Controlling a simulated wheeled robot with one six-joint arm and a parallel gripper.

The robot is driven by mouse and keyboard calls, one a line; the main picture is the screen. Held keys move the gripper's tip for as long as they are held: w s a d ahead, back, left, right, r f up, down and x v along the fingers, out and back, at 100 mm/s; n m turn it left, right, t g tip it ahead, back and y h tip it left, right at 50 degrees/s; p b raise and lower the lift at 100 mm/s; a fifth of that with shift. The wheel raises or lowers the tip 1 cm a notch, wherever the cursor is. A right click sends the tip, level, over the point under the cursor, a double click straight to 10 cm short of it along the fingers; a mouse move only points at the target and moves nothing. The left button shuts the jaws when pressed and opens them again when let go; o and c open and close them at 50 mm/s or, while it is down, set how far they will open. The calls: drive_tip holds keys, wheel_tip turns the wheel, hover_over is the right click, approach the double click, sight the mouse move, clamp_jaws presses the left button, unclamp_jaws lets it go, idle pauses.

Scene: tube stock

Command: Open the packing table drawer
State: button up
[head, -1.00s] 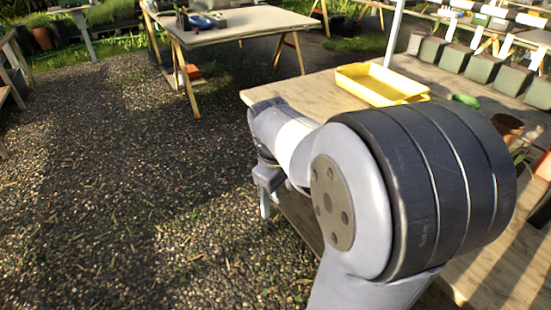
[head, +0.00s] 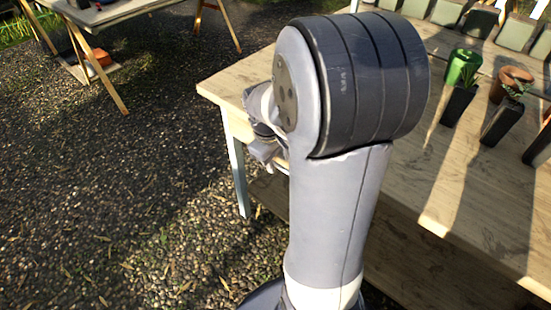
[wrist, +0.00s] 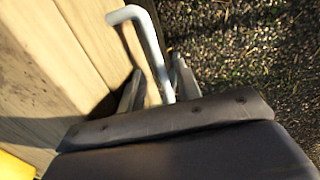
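The packing table (head: 440,190) stands on the right in the head view. My gripper is mostly hidden behind my arm there. In the wrist view my gripper (wrist: 156,84) has its two fingers apart, one on each side of a pale bar handle (wrist: 150,45). The handle runs between the fingers, close to the right one, with a gap to the left one. The handle stands in front of a light wooden front (wrist: 75,50), which I take to be the drawer's. I cannot see any drawer opening.
A green pot (head: 463,66) and a terracotta pot (head: 512,80) stand on the table among dark pots. Something yellow (wrist: 12,168) shows at the wrist view's lower left corner. Another table (head: 110,12) stands at the upper left.

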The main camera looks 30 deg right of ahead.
drive_tip(key=shift+c, duration=0.2)
clamp_jaws()
drive_tip(key=shift+a, duration=0.1)
